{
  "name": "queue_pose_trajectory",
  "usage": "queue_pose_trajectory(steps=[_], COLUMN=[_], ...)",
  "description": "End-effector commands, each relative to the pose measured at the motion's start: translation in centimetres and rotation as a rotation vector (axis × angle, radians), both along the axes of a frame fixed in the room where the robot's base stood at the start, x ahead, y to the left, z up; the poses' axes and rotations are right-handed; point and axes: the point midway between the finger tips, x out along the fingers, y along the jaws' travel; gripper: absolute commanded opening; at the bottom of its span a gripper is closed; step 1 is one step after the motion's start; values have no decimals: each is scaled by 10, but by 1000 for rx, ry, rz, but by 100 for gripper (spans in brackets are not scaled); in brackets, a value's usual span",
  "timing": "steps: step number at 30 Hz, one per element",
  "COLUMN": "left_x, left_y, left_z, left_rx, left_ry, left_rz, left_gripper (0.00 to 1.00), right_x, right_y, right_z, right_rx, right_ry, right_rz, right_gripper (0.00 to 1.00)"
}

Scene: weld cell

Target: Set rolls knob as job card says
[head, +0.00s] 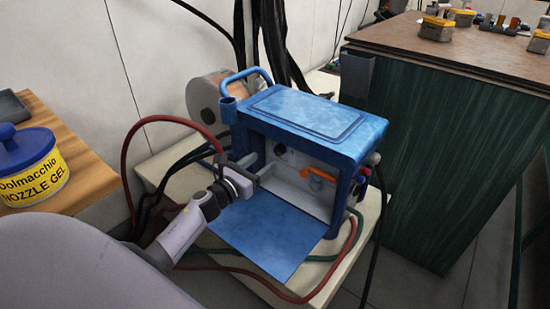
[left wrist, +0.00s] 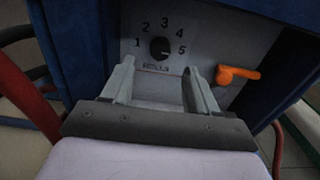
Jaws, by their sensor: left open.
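The rolls knob (left wrist: 160,48) is a small black round knob on the pale inner panel of the blue welding machine (head: 318,113). Digits 1 to 5 arc around it; its pale mark seems to point to the lower right, near 5, but is too small to be sure. It also shows as a dark spot in the head view (head: 280,150). My left gripper (head: 257,172) is open at the machine's opening. In the left wrist view its fingers (left wrist: 160,75) are apart and empty, below the knob in the picture. I see no job card. My right gripper is not in view.
An orange lever (left wrist: 236,75) sits right of the knob. The machine's blue door (head: 268,243) is folded down in front. Red and green hoses (head: 300,297) lie around the cart. A nozzle gel tub (head: 32,165) stands on a wooden bench at left, a green workbench (head: 450,150) at right.

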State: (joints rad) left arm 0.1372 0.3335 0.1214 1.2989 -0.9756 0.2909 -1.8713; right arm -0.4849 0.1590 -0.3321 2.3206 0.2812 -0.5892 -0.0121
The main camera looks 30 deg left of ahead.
Motion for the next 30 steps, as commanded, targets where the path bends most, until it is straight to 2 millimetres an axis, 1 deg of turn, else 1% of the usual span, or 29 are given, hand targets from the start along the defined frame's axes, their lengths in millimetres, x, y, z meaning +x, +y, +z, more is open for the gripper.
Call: queue_pose_trajectory(steps=[9, 15, 21, 29, 30], left_x=[38, 57, 66, 66, 66], left_y=[-3, -5, -6, -6, -6], left_z=[0, -1, 0, 1, 1], left_rx=[-4, -5, -4, -5, -5], left_ry=[-2, 0, 0, 0, 0], left_rz=[1, 1, 0, 0, 0], left_gripper=[59, 59, 59, 59, 52], right_x=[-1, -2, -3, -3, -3], right_y=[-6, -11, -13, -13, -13], right_z=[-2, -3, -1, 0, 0], right_rx=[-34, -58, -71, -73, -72], right_ry=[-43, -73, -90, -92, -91], right_rz=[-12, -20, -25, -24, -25], right_gripper=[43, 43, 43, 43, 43])
